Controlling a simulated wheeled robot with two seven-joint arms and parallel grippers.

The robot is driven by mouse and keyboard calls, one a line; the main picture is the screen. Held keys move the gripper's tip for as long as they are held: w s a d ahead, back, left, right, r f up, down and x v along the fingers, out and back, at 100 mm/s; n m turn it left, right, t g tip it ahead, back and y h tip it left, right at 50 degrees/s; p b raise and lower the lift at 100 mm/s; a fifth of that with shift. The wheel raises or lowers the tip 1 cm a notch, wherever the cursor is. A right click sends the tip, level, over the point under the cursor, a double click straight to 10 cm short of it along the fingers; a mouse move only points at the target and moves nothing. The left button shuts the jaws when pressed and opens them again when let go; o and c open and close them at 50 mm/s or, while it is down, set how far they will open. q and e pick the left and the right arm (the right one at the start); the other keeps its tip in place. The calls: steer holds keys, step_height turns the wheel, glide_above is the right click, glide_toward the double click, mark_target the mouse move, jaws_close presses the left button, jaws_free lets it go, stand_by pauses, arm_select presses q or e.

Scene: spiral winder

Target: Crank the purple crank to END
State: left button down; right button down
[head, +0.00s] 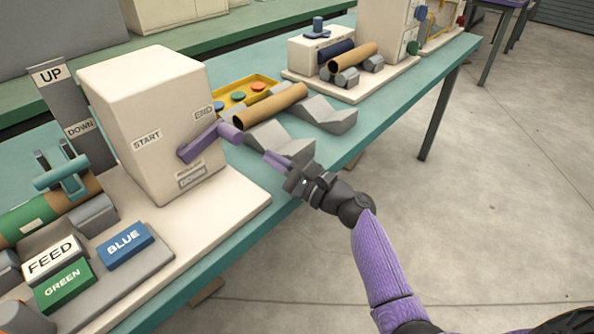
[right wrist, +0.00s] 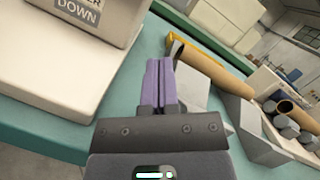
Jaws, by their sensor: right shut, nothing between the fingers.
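The purple crank (head: 199,147) is on the side of a cream box (head: 150,110). Its arm slants up to the right, and its handle (head: 231,133) sticks out a little below the END label (head: 204,111). The START label (head: 147,140) is on the left of the box. My right gripper (head: 268,157) has purple fingers and is shut and empty, apart from the crank handle, to its right and slightly lower in the head view. The right wrist view shows the fingers (right wrist: 159,82) together; the crank is out of that view. My left gripper is not in view.
Grey V-shaped supports (head: 322,113) and a brown tube (head: 276,103) stand behind my right gripper. A yellow tray (head: 233,99) with coloured discs lies farther back. FEED (head: 50,258), GREEN (head: 65,287) and BLUE (head: 124,246) blocks sit at front left. Open floor (head: 480,210) is to the right.

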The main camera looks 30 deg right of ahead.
steer(key=x, duration=0.3)
steer(key=shift+a+r, duration=0.25)
steer(key=shift+r, duration=0.05)
steer(key=shift+s+a+r+p, duration=0.15)
steer(key=shift+a+r+p, duration=0.2)
steer(key=shift+r, duration=0.2)
steer(key=shift+s+a+r+p, duration=0.2)
steer(key=shift+a+r+p, duration=0.1)
steer(key=shift+r, duration=0.25)
steer(key=shift+a+r, duration=0.15)
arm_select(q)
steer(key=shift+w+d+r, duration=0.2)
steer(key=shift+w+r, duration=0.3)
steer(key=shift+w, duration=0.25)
arm_select(e)
steer(key=shift+a, duration=0.1)
